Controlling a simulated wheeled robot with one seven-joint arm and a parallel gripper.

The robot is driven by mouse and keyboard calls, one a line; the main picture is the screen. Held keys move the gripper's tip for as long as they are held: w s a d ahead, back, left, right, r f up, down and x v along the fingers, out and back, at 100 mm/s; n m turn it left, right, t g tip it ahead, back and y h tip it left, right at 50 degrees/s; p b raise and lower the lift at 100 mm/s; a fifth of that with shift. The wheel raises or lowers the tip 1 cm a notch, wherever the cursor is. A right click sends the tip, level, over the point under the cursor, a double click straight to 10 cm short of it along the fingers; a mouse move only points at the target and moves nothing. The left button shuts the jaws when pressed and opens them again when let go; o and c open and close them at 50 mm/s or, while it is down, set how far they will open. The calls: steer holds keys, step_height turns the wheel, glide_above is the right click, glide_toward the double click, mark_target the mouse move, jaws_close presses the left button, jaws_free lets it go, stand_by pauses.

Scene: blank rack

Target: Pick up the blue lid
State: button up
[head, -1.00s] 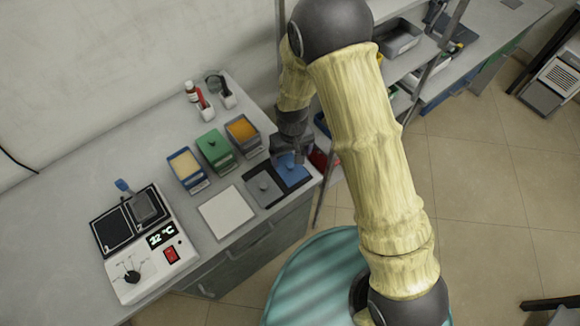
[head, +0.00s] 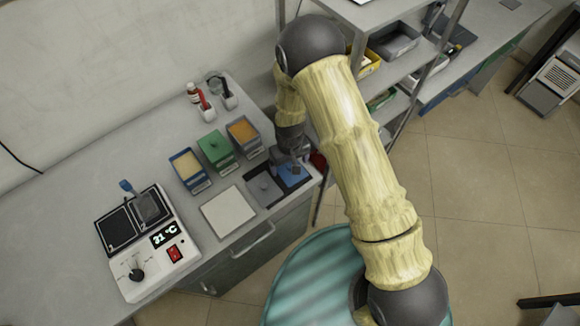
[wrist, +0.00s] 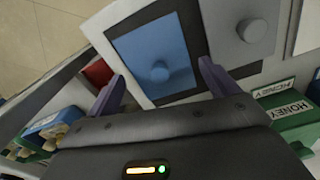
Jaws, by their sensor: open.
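The blue lid (head: 294,175) is a flat square with a round knob, lying at the right end of the counter beside a grey lid (head: 263,190). My gripper (head: 291,158) is above it and hides part of it in the head view. In the wrist view, the blue lid (wrist: 150,50) lies ahead, with its knob roughly centred between the two purple fingers of my gripper (wrist: 162,77). The fingers are spread, and nothing is between them. The fingertips look short of the knob, and their height above the lid is hard to tell.
A white square (head: 228,212) lies left of the grey lid. A hot plate (head: 145,240) is further left. A shelf rack (head: 385,70) stands close on the right. A red item (wrist: 97,72) is beside the blue lid.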

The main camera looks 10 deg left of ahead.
mark_target(290, 165)
steer(key=shift+f, duration=0.6)
steer(key=c, duration=0.7)
steer(key=shift+c, duration=0.2)
step_height(290, 165, up, 10)
steer(key=b, duration=0.2)
stand_by(0.4)
